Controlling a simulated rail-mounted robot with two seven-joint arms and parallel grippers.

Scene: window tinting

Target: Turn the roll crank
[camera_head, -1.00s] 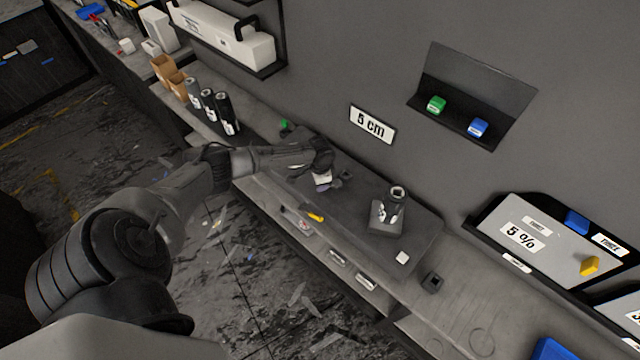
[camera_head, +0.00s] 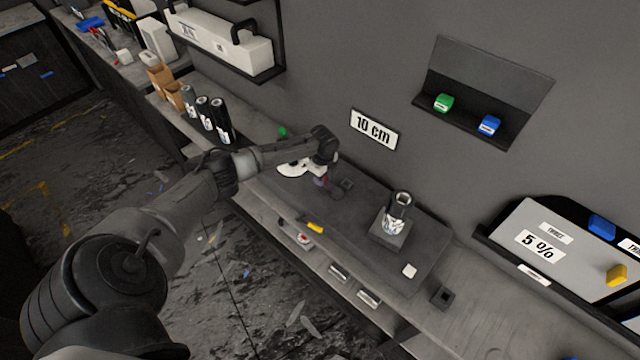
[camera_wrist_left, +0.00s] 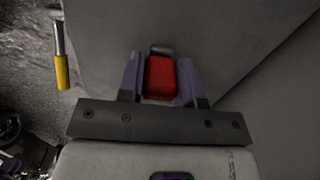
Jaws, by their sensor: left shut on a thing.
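My left gripper (camera_head: 320,181) is over the dark work mat on the bench, reaching in from the left. In the left wrist view its purple fingers (camera_wrist_left: 160,80) are shut on a red knob (camera_wrist_left: 160,77), which looks like the crank's handle. A small grey metal piece shows just beyond the knob. In the head view the gripper and arm hide most of the crank. A wall sign (camera_head: 374,130) reads "10 cm". My right gripper is not in view.
A dark block holding a cylinder (camera_head: 401,198) stands on the mat (camera_head: 350,219) right of the gripper. A yellow-handled tool (camera_head: 314,228) lies near the front edge. Dark bottles (camera_head: 221,124) stand at left.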

